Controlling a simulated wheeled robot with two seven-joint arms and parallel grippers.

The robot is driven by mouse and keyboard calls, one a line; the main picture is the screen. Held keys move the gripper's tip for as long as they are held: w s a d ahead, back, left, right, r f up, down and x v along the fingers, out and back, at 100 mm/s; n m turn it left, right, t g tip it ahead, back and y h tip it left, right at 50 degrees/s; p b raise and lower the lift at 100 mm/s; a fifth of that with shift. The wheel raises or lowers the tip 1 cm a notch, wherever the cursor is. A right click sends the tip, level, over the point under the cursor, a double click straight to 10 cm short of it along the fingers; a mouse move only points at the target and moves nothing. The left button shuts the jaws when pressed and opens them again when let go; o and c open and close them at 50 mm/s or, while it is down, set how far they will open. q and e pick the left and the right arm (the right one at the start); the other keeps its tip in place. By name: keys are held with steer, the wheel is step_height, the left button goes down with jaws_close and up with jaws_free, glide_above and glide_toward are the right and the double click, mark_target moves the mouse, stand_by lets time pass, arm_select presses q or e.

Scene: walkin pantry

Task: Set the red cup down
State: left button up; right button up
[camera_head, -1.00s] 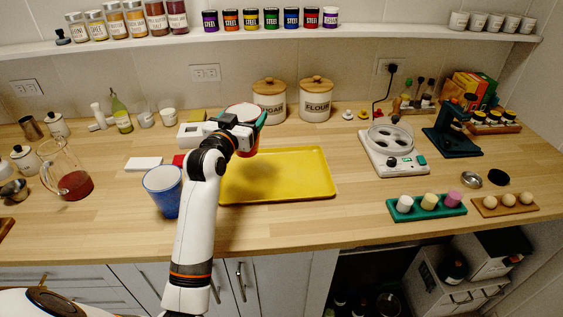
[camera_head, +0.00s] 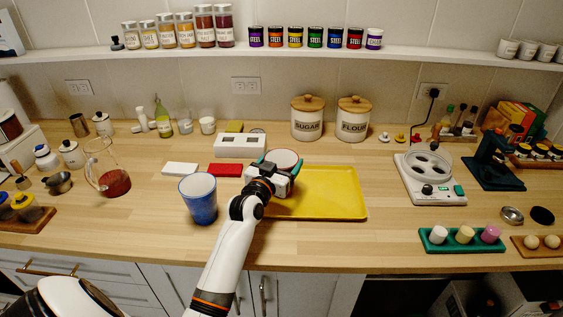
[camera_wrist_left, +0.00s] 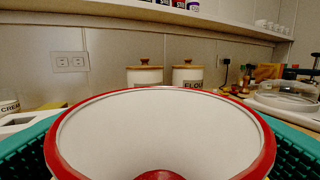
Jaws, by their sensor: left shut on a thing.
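The red cup (camera_head: 285,156) has a white inside and a red rim. In the left wrist view the red cup (camera_wrist_left: 160,125) fills the lower middle, with a green finger pad on each side. My left gripper (camera_head: 283,166) is shut on it, at the back left part of the yellow tray (camera_head: 335,195). The gripper hides the cup's lower part, so I cannot tell whether it touches the tray. My right gripper is not in view.
A blue cup (camera_head: 198,200) stands left of the tray, close to my arm. A red block (camera_head: 226,170) and a white one (camera_head: 180,168) lie behind it. A white box (camera_head: 240,146) and the sugar (camera_head: 307,120) and flour (camera_head: 353,121) canisters stand behind. The tray's right side is bare.

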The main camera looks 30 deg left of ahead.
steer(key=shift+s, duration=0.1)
arm_select(q)
steer(key=o, duration=0.6)
steer(key=shift+f, duration=0.1)
steer(key=o, duration=0.4)
steer(key=shift+c, duration=0.2)
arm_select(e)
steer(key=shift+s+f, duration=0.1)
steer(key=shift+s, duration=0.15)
arm_select(q)
steer(key=s+d+b, duration=0.1)
steer(key=s+d, duration=0.1)
steer(key=s, duration=0.9)
steer(key=shift+s+b, duration=0.3)
steer(key=shift+s, duration=0.1)
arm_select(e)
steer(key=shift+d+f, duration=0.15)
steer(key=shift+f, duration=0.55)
